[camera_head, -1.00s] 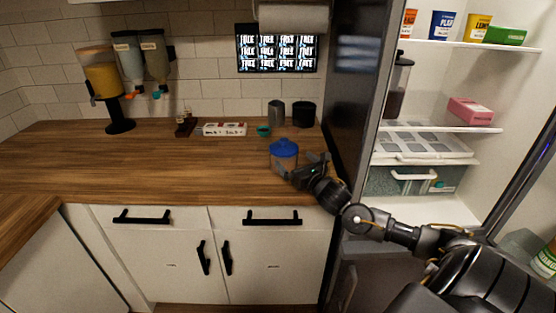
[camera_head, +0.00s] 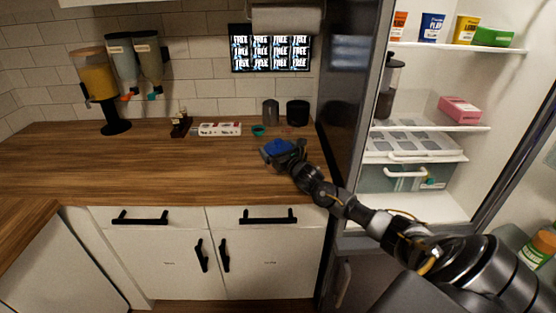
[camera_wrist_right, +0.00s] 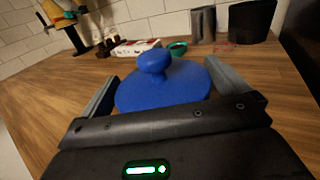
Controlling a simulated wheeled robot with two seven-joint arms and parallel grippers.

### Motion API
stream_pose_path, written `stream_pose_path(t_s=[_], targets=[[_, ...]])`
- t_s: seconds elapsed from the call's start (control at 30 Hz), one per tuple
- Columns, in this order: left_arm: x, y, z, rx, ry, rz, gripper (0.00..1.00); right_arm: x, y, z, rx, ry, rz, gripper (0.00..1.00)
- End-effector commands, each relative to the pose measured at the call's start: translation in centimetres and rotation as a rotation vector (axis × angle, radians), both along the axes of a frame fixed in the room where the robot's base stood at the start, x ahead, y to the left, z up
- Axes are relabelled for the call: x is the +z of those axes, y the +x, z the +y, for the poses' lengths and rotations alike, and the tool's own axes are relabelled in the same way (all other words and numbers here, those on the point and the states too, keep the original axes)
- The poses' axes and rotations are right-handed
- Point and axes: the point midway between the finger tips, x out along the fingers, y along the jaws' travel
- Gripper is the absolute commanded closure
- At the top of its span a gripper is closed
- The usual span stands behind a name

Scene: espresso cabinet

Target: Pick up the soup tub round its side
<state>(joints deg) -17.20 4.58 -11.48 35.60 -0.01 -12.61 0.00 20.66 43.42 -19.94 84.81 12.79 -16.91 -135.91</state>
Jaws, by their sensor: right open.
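The soup tub (camera_head: 279,146) stands upright on the wooden counter and has a blue lid with a round knob. In the right wrist view its lid (camera_wrist_right: 160,88) sits between my two fingers, one on each side. My right gripper (camera_head: 284,155) is open around the tub from its near right side. I cannot tell whether the fingers touch its wall. The tub's body is mostly hidden by the lid and gripper. My left gripper is not in view.
A white box (camera_head: 220,128), a small green bowl (camera_head: 258,130) and two dark canisters, one (camera_head: 270,112) grey and one (camera_head: 297,112) black, stand behind the tub. The open fridge (camera_head: 425,200) is on the right. The counter (camera_head: 130,165) to the left is clear.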

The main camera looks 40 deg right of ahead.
Motion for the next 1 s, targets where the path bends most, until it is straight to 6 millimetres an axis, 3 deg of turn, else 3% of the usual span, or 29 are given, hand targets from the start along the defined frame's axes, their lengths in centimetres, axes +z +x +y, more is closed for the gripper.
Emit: stream_pose_path(t_s=[0.3,0.77,1.0], targets=[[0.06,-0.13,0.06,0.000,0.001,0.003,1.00,-0.09,0.45,-0.06,0.001,0.000,0.001,0.01],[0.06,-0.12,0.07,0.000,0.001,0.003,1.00,-0.08,0.42,-0.06,0.000,0.000,0.001,0.61],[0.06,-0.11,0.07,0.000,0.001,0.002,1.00,0.16,0.44,-0.10,0.000,-0.001,-0.003,0.61]])
